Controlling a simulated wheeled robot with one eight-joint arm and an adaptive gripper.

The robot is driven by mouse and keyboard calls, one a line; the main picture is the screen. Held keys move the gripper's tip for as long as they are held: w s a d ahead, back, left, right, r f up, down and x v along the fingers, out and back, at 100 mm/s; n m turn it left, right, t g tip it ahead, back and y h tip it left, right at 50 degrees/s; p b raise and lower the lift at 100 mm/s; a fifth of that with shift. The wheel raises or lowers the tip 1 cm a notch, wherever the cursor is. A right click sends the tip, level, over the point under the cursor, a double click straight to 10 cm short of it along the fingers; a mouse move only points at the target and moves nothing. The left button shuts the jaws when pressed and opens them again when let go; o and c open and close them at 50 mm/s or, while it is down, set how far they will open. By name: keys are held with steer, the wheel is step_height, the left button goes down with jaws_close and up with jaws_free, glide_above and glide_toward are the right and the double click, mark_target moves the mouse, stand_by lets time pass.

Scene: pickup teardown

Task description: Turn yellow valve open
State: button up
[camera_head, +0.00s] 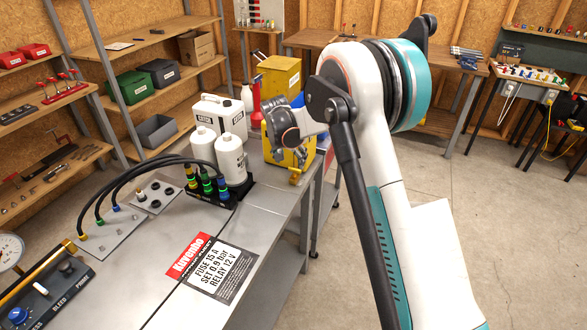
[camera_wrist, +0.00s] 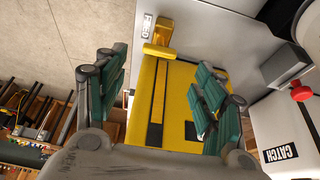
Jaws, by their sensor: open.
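A yellow valve (camera_wrist: 158,40) with a flat lever shows at the top of the wrist view, beside a small FEED label (camera_wrist: 147,26) on a grey surface. A small yellow fitting, apparently the same valve (camera_head: 296,177), shows in the head view at the bench's right edge. My gripper (camera_wrist: 162,70) is open, its green-padded fingers apart and nothing held. The valve lies beyond the fingertips, between their lines. A yellow box with black stripes (camera_wrist: 175,98) fills the gap behind the fingers; it also shows in the head view (camera_head: 300,158), partly hidden by my wrist.
A white container labelled CATCH (camera_wrist: 280,125) is close right of my fingers. A yellow bin (camera_head: 280,75) is behind. Floor right is clear.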

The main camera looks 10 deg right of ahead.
mark_target(294, 169)
steer(key=x, duration=0.6)
steer(key=shift+w+d+f+b, duration=0.1)
steer(key=shift+f+b, duration=0.2)
steer(key=shift+b, duration=0.1)
steer(key=c, duration=1.1)
